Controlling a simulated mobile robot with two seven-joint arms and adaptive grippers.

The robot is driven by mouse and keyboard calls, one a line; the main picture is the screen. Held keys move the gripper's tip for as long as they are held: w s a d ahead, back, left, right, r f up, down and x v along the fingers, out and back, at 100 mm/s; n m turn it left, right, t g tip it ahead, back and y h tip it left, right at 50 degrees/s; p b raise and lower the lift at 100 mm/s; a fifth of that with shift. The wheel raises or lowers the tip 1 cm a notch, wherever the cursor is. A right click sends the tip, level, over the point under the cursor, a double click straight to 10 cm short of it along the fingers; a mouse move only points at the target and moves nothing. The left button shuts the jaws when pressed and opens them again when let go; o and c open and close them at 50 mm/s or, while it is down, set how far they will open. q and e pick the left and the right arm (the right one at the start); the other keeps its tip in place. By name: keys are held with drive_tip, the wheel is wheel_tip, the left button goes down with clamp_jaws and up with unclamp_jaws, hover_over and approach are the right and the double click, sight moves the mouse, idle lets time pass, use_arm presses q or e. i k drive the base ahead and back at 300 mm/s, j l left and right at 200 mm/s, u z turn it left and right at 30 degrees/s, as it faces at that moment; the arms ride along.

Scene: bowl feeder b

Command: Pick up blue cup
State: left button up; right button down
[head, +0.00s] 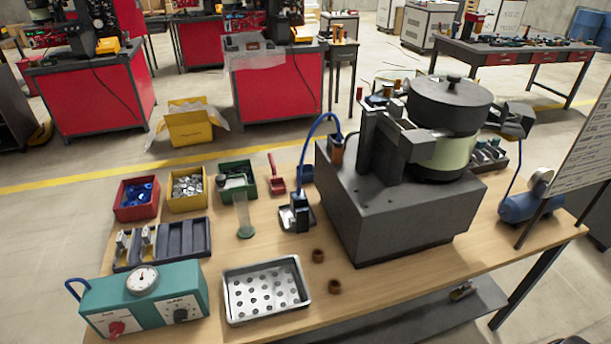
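I cannot make out a clear blue cup in the head view. A clear greenish cylinder (243,215) stands upright near the middle of the table. Blue pieces (138,194) lie in a red bin (134,212) at the left. Neither of my grippers shows in this view.
A yellow bin (187,204) and a green bin (250,189) stand by the red one. A dark compartment tray (183,257), teal gauge box (150,310), perforated metal tray (265,312) and brown rings (318,256) lie in front. A bowl feeder (449,105) stands on the right block (395,205).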

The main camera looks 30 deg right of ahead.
sight(307, 172)
drive_tip(key=u, duration=2.3)
drive_tip(key=i+j+u, duration=0.15)
drive_tip(key=i, duration=0.5)
drive_tip(key=i+j+u, duration=0.2)
drive_tip(key=i, duration=0.4)
drive_tip(key=i+l+z, duration=0.15)
drive_tip(key=i+z, duration=0.65)
drive_tip(key=i+j+z, duration=0.1)
drive_tip(key=i+z, duration=0.3)
drive_tip(key=i+j+z, duration=0.2)
drive_tip(key=z, duration=0.2)
drive_tip(key=i+l+z, duration=0.25)
drive_tip(key=i+z, duration=0.65)
drive_tip(key=i, duration=0.2)
drive_tip(key=i+j+z, duration=0.1)
drive_tip(key=i+z, duration=0.45)
drive_tip(key=i, duration=1.7)
drive_tip(key=i+z, duration=0.45)
drive_tip(key=i+j+z, duration=0.1)
drive_tip(key=i+z, duration=0.4)
drive_tip(key=i+j+z, duration=0.45)
drive_tip(key=i+l+z, duration=0.3)
drive_tip(key=i+z, duration=0.2)
drive_tip(key=i+l+z, duration=0.1)
drive_tip(key=i+z, duration=0.4)
drive_tip(key=i+j+z, duration=0.15)
drive_tip(key=i+z, duration=0.3)
drive_tip(key=i, duration=0.15)
